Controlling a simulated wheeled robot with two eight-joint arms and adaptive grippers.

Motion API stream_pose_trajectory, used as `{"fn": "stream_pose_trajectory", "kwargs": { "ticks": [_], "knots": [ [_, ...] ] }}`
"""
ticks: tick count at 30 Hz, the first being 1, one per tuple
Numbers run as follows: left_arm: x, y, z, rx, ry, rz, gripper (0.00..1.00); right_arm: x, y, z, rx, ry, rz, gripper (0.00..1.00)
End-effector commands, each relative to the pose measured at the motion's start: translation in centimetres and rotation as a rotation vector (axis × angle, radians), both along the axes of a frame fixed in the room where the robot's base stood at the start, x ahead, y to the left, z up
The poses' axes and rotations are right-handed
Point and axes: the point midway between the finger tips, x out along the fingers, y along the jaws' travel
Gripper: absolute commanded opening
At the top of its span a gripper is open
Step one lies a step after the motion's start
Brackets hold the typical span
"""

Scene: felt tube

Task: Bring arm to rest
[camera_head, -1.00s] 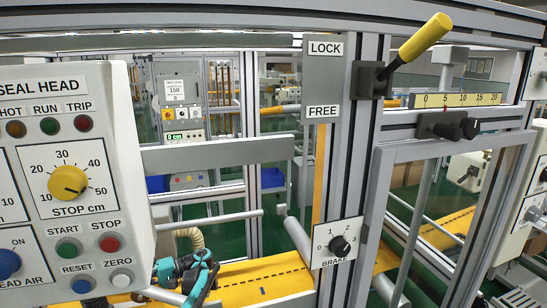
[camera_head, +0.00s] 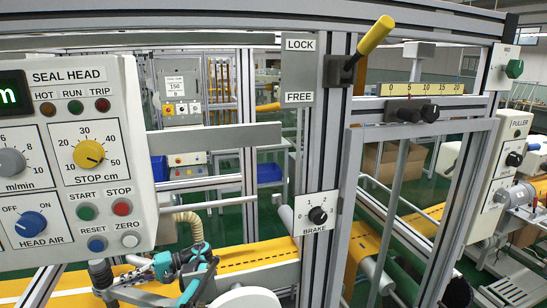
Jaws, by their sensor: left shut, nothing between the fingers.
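My left gripper (camera_head: 196,264), teal and black, is at the lower left of the head view, in front of the yellow felt band (camera_head: 255,258). Its fingers are shut with nothing between them. It is below the seal head panel (camera_head: 70,160) and apart from its buttons and knobs. My grey and black left arm comes in behind it from the left. My right gripper is not in view.
An upright frame post carries a yellow-handled lever (camera_head: 372,38) beside a LOCK/FREE plate (camera_head: 298,70), and a BRAKE dial (camera_head: 318,215) lower down. A yellow scale (camera_head: 435,89) is at upper right. A puller unit (camera_head: 500,170) stands at far right.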

Motion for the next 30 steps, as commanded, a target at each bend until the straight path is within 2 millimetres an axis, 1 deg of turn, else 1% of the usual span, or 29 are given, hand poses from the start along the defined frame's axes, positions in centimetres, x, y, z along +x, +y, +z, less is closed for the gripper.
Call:
{"fn": "stream_pose_trajectory", "kwargs": {
  "ticks": [8,11,14,17,23,26,29,30],
  "knots": [
    [-0.7,-0.3,1.5,-0.130,-0.023,-0.093,0.00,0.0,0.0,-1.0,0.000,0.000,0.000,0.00],
    [-1.2,-0.7,2.0,-0.198,-0.041,-0.141,0.00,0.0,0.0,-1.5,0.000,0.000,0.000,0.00],
    [-2.3,-1.5,2.4,-0.287,-0.067,-0.205,0.00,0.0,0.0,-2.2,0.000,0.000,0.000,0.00],
    [-4.0,-2.9,2.5,-0.400,-0.108,-0.283,0.00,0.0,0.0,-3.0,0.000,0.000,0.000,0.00],
    [-8.4,-7.1,1.5,-0.624,-0.215,-0.431,0.00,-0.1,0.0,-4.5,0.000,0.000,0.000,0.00],
    [-11.0,-9.6,0.6,-0.732,-0.281,-0.500,0.00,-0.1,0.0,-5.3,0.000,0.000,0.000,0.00],
    [-13.9,-12.5,-0.8,-0.839,-0.356,-0.565,0.00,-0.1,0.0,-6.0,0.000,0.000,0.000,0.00],
    [-15.0,-13.8,-1.4,-0.883,-0.390,-0.589,0.00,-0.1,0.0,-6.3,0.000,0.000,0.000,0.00]
  ]
}}
